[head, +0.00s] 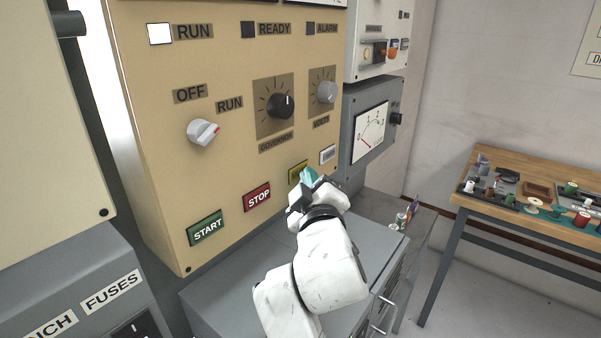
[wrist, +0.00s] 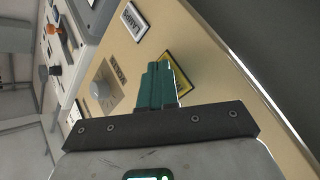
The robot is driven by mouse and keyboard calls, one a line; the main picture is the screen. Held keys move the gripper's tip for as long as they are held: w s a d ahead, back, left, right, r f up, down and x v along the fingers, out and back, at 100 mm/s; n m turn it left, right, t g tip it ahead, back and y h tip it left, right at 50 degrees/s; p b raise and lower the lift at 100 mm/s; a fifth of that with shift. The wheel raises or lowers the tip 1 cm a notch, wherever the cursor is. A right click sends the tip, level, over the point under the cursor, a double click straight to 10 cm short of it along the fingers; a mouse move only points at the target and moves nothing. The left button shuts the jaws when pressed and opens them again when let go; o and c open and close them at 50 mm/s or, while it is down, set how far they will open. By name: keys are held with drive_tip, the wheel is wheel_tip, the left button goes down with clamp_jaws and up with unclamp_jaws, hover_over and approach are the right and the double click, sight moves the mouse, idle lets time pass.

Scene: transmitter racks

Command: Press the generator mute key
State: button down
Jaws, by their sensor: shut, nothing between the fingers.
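A yellow key (head: 297,172) sits in the lower row of the cream generator panel (head: 235,135), between the red STOP key (head: 257,196) and a white key (head: 327,154). My gripper (head: 308,176) is at its lower right and hides part of it. In the wrist view the shut teal fingers (wrist: 160,72) overlap the yellow key (wrist: 178,66), leaving its edge and corner showing. Its lettering is covered, so I cannot read whether it says mute. I cannot tell whether the fingertips touch it. The fingers hold nothing.
The green START key (head: 206,228) is farther left. The governor knob (head: 281,105) and volts knob (head: 326,92) are above the keys. A grey meter box (head: 370,122) stands right of the panel. A grey cabinet top (head: 225,285) lies below. A workbench (head: 540,165) is far right.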

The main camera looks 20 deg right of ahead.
drive_tip(key=shift+s, duration=0.1)
drive_tip(key=shift+s+d+p, duration=0.35)
drive_tip(key=shift+s+d, duration=0.1)
drive_tip(key=shift+s, duration=0.1)
drive_tip(key=s+d+p, duration=0.1)
drive_tip(key=s, duration=0.1)
drive_tip(key=s+d+p, duration=0.1)
drive_tip(key=s+d, duration=0.1)
idle(0.6)
idle(0.6)
